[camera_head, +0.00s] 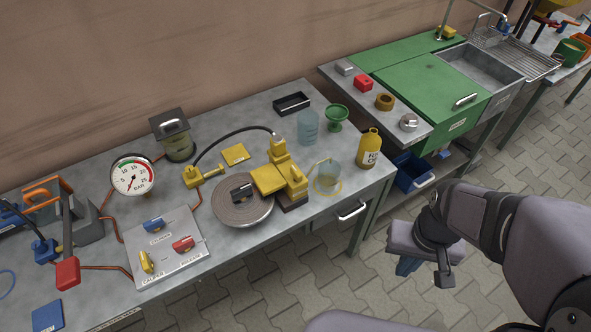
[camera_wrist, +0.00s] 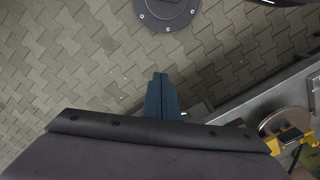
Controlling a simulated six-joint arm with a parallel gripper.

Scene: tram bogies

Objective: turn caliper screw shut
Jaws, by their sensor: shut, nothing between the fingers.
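The yellow brake caliper (camera_head: 268,179) sits on the grey bench over the edge of a round brake disc (camera_head: 235,208). A black hose runs from it to a yellow fitting on the left. I cannot tell for sure which part of it is the screw. In the wrist view, part of the disc (camera_wrist: 284,122) and some yellow caliper parts (camera_wrist: 290,138) show at the right edge. My gripper (camera_head: 408,266) hangs over the paved floor, right of the bench and apart from the caliper. Its dark blue fingers (camera_wrist: 161,82) are shut and empty.
A valve panel (camera_head: 165,248) and pressure gauge (camera_head: 133,175) are left.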

